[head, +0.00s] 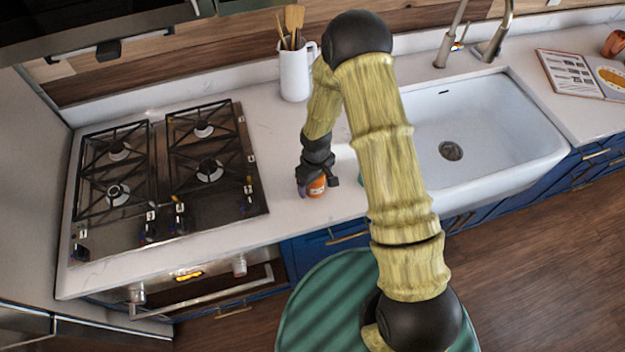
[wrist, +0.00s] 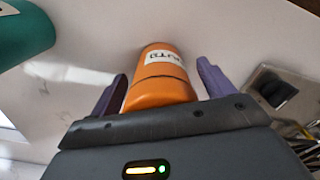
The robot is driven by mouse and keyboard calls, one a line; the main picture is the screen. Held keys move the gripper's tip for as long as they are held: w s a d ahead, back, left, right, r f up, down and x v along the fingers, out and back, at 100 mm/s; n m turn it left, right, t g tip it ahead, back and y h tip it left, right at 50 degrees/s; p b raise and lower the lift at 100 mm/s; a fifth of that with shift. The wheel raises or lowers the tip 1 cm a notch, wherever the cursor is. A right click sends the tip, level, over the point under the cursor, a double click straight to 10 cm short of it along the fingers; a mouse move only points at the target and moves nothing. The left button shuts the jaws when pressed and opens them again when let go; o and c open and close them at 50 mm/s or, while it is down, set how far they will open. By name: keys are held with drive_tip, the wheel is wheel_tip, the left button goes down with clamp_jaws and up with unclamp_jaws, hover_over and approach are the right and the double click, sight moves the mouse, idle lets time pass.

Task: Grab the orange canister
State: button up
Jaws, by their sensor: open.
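The orange canister (head: 317,187) stands on the white counter between the stove and the sink, partly hidden by my gripper in the head view. In the wrist view the orange canister (wrist: 160,76) shows a white label with dark letters and lies between the two purple fingers. My gripper (head: 316,182) is at the canister, and its fingers are open on either side of it. In the wrist view my gripper (wrist: 163,85) shows gaps between the canister and both fingertips. The canister's lower part is hidden behind the gripper body.
A teal object (wrist: 24,35) stands at the left in the wrist view. The gas stove (head: 165,170) is left of the gripper, and the white sink (head: 480,130) is to the right. A white jug (head: 294,75) with wooden utensils stands behind. An open book (head: 585,75) lies far right.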

drive_tip(key=shift+s, duration=0.1)
drive_tip(key=shift+a, duration=0.1)
drive_tip(key=c, duration=1.2)
drive_tip(key=shift+r, duration=0.1)
drive_tip(key=shift+r, duration=0.45)
wheel_tip(320, 180, up, 9)
drive_tip(key=b, duration=0.3)
